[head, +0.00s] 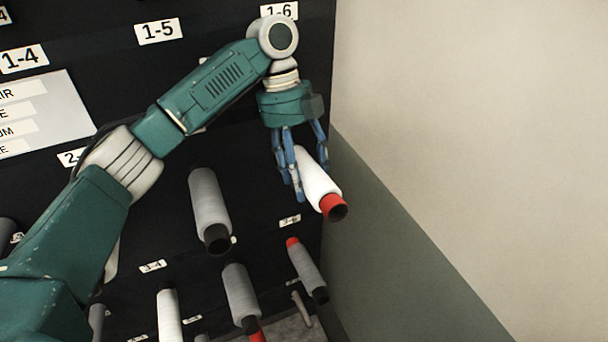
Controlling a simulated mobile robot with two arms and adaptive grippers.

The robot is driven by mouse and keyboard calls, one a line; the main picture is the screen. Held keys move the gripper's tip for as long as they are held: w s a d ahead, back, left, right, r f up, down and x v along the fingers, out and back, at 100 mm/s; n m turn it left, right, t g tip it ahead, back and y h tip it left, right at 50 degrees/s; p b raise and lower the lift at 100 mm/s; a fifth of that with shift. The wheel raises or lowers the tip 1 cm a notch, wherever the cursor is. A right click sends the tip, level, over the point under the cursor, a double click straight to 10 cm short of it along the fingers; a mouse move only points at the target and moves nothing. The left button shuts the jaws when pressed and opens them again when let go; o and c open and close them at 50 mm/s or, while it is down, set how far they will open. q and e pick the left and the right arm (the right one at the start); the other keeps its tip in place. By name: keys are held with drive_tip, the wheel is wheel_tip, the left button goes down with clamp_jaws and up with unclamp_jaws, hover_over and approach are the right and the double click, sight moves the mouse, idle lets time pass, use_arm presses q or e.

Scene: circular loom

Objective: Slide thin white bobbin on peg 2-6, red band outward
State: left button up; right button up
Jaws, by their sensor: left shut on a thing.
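A thin white bobbin (317,184) with a red band (333,203) at its outward, lower-right end is in the head view, in the second row at the right edge of the rack. My left gripper (307,180) reaches down from above, its blue fingers shut around the bobbin's body. The bobbin's inner end lies behind the fingers. Peg 2-6 and its label are hidden, so I cannot tell whether the bobbin is on the peg. My right gripper is not in view.
A grey bobbin (209,205) with a dark end hangs left of the white one. Below, under label 3-6 (290,221), is a grey bobbin (305,266) with a red inner end. More bobbins fill the lower row. A wall (470,130) stands close on the right.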

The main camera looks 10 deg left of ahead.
use_arm(q)
drive_tip(key=shift+w+a, duration=0.2)
drive_tip(key=shift+a, duration=0.05)
drive_tip(key=shift+d, duration=0.15)
idle(0.6)
drive_tip(key=shift+w+r, duration=0.1)
drive_tip(key=shift+r, duration=0.2)
drive_tip(key=o, duration=2)
drive_tip(key=shift+r, duration=0.1)
